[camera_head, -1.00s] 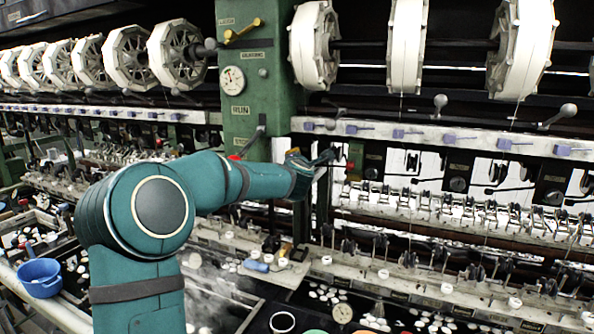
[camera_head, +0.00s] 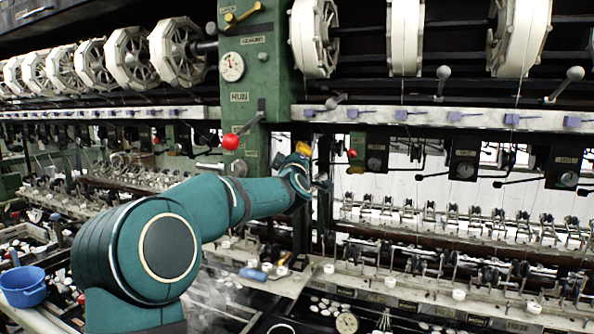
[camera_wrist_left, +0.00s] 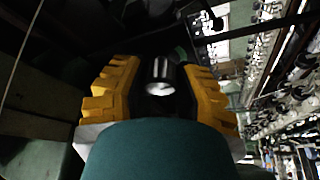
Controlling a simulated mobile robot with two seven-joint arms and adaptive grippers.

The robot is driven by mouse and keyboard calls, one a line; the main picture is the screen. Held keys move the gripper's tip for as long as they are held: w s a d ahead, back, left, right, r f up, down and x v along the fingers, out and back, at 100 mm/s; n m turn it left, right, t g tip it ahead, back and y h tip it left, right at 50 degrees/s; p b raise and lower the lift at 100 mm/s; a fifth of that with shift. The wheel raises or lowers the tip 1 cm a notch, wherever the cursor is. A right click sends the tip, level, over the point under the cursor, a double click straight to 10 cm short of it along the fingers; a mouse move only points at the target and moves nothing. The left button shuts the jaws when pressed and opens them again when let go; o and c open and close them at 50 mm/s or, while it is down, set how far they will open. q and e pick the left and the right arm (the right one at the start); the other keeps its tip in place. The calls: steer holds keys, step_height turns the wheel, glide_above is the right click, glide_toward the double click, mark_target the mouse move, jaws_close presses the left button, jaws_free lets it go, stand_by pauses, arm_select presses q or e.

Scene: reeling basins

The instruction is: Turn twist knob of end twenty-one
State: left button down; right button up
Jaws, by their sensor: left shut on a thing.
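In the head view my left arm reaches in from the lower left to the right side of the green post. My left gripper (camera_head: 316,172) is small there, beside the front of the machine. In the left wrist view its yellow fingers (camera_wrist_left: 158,86) are shut on a short, shiny metal cylinder (camera_wrist_left: 160,75), which looks like the twist knob. The cylinder sits between the fingers with its bright end showing. No end number can be read, and in the head view the gripper hides the knob. My right gripper is not in view.
The green post (camera_head: 257,70) carries a gauge (camera_head: 231,67) and a red-balled lever (camera_head: 231,142) close above my arm. White reels (camera_head: 315,38) hang above. A shelf of small fittings (camera_head: 400,288) runs below. A blue bucket (camera_head: 24,286) stands at lower left.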

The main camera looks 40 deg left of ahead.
arm_select(q)
steer(key=shift+m+t+b, duration=0.3)
steer(key=shift+m+b, duration=0.05)
steer(key=shift+m, duration=0.15)
steer(key=shift+r+m+t+h+b, duration=0.15)
steer(key=shift+m+t+h+b, duration=0.15)
steer(key=shift+m+t+b, duration=0.55)
steer(key=shift+m+g, duration=0.25)
steer(key=shift+m, duration=0.1)
steer(key=c, duration=0.6)
jaws_free()
steer(key=v, duration=1.2)
